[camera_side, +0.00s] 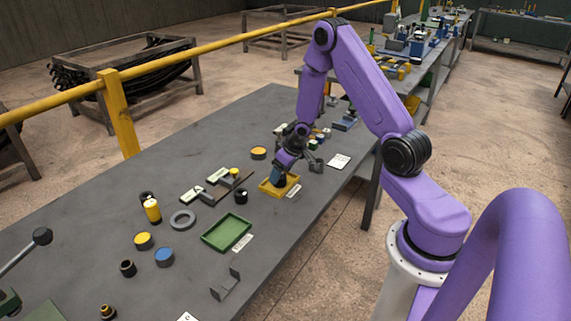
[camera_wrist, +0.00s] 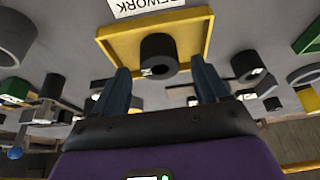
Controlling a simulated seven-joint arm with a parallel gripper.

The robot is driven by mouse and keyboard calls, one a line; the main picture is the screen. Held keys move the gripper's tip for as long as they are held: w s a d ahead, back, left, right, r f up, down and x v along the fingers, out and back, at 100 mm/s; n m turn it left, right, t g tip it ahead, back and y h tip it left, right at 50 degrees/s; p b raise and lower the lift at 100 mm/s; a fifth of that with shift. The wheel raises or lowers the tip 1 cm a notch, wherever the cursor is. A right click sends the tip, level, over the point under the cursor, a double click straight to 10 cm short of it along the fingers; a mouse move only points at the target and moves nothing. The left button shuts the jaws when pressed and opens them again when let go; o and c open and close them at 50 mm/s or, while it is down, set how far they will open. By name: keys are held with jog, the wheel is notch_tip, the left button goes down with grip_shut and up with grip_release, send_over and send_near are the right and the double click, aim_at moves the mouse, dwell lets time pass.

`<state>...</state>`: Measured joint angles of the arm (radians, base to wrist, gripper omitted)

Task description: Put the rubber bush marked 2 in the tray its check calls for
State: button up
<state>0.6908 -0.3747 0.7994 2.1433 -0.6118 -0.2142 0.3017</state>
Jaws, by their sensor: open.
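A yellow tray (camera_side: 267,189) stands on the grey table, and it fills the top middle of the wrist view (camera_wrist: 108,38). A card at its edge reads REWORK (camera_wrist: 148,5), upside down. A black rubber bush (camera_wrist: 158,48) with a small white label sits in this tray; its number is too small to read. My gripper (camera_wrist: 162,82) is open, with one blue finger on each side of the bush, apart from it as far as I can see. In the side view my gripper (camera_side: 281,179) is down at the yellow tray and hides the bush.
A green tray (camera_side: 228,234) with a card stands nearer the camera. Another black bush (camera_side: 241,196) stands close to the yellow tray. A grey ring (camera_side: 183,219), blue-topped part (camera_side: 164,257) and yellow-topped part (camera_side: 143,241) stand nearby. The table's right edge is close.

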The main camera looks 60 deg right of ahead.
jog(key=s+a+r+n+g, duration=0.1)
jog(key=s+a+r+n, duration=0.3)
jog(key=a+r, duration=0.45)
jog(key=s+a+r+n, duration=0.2)
jog(key=s+a+r, duration=0.5)
jog(key=a, duration=0.3)
jog(key=s+a+r+n+g, duration=0.1)
jog(key=s+a+r+n, duration=0.1)
jog(key=s, duration=0.8)
jog(key=s+a+r+n+g, duration=0.2)
jog(key=s+r+n, duration=0.1)
jog(key=s, duration=0.6)
jog(key=shift+s+a+r+n, duration=0.2)
jog(key=shift+s+a+n, duration=0.2)
jog(key=shift+n, duration=0.4)
